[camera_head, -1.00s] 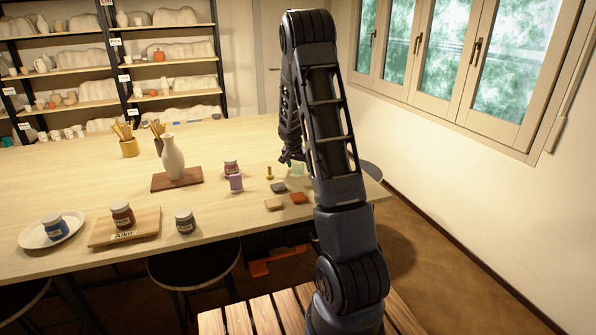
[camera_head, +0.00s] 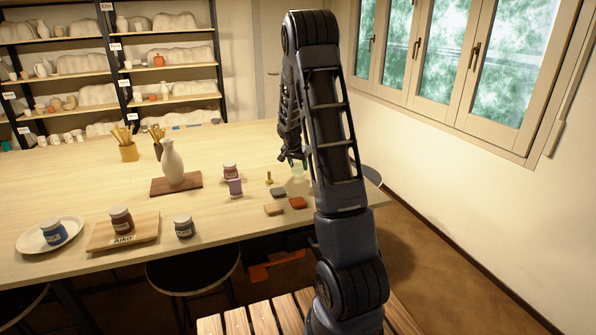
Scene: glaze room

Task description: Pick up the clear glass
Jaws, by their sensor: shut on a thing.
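The clear glass (camera_head: 299,165) shows only as a small pale greenish patch at the right end of the table, mostly hidden behind my arm. My gripper (camera_head: 291,161) points down there and is shut on the glass. The fingers are small and dark in this view. I cannot tell whether the glass touches the tabletop.
Near my gripper on the table (camera_head: 90,185) are a brass-coloured stamp (camera_head: 269,178), a grey block (camera_head: 278,192), a tan block (camera_head: 273,209) and a red block (camera_head: 297,203).

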